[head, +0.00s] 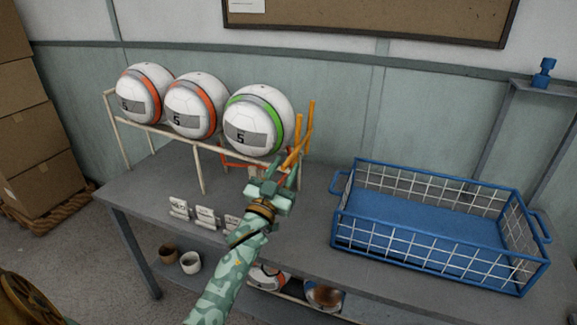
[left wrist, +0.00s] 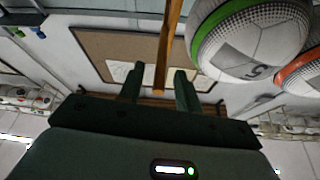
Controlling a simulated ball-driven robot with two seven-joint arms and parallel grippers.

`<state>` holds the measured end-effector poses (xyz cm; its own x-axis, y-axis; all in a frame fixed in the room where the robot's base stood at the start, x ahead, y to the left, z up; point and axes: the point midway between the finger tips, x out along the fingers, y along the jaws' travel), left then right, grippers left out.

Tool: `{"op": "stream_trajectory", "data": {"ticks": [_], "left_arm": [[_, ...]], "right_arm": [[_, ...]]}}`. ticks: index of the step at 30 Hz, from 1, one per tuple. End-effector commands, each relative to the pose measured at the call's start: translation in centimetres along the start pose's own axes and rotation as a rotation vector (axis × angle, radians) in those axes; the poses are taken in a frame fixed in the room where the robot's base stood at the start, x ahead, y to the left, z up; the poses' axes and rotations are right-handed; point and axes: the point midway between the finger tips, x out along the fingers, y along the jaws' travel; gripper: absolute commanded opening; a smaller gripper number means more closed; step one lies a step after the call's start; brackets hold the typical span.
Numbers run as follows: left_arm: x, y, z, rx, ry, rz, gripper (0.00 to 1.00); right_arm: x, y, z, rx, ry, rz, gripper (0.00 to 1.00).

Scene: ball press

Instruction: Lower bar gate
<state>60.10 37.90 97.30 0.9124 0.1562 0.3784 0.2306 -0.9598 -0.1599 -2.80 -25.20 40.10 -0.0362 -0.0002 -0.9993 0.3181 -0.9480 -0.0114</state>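The orange bar gate (head: 309,122) stands raised at the right end of a cream ball rack (head: 199,168). The ball with a green band (head: 259,119) sits beside it on the rack. My left gripper (head: 284,174) is at the lower part of the gate, in front of the rack's right end. In the left wrist view, its two dark green fingers (left wrist: 158,82) are apart. The orange bar (left wrist: 169,40) runs down between them, with space showing on both sides. My right gripper is not in view.
Two balls with orange bands (head: 194,105) share the rack. A blue wire basket (head: 438,232) stands on the grey table (head: 141,188) at right. Small white label cards (head: 180,208) stand at the table's front edge. Cups and more balls sit on the lower shelf.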

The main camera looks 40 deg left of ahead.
Motion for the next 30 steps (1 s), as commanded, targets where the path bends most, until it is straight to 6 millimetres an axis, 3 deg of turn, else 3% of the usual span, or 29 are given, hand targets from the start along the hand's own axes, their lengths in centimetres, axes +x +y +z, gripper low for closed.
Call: {"op": "stream_trajectory", "data": {"ticks": [6,14,15,18,19,30], "left_arm": [[2.0,0.0,0.1,0.001,-0.001,0.000,0.34],[2.2,0.0,0.0,0.001,-0.002,0.000,0.34],[2.2,0.0,0.0,0.001,-0.002,0.000,0.32],[2.2,0.0,0.0,0.001,-0.001,0.000,0.04],[2.2,0.0,0.0,0.001,-0.001,0.000,0.00],[2.2,0.2,0.0,0.031,-0.001,0.014,0.00]], "right_arm": [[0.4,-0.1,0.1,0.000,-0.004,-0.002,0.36],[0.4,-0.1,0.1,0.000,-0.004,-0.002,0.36],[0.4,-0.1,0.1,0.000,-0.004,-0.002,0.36],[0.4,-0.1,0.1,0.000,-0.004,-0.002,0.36],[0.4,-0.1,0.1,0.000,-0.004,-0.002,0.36],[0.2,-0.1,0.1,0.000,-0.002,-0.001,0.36]]}}
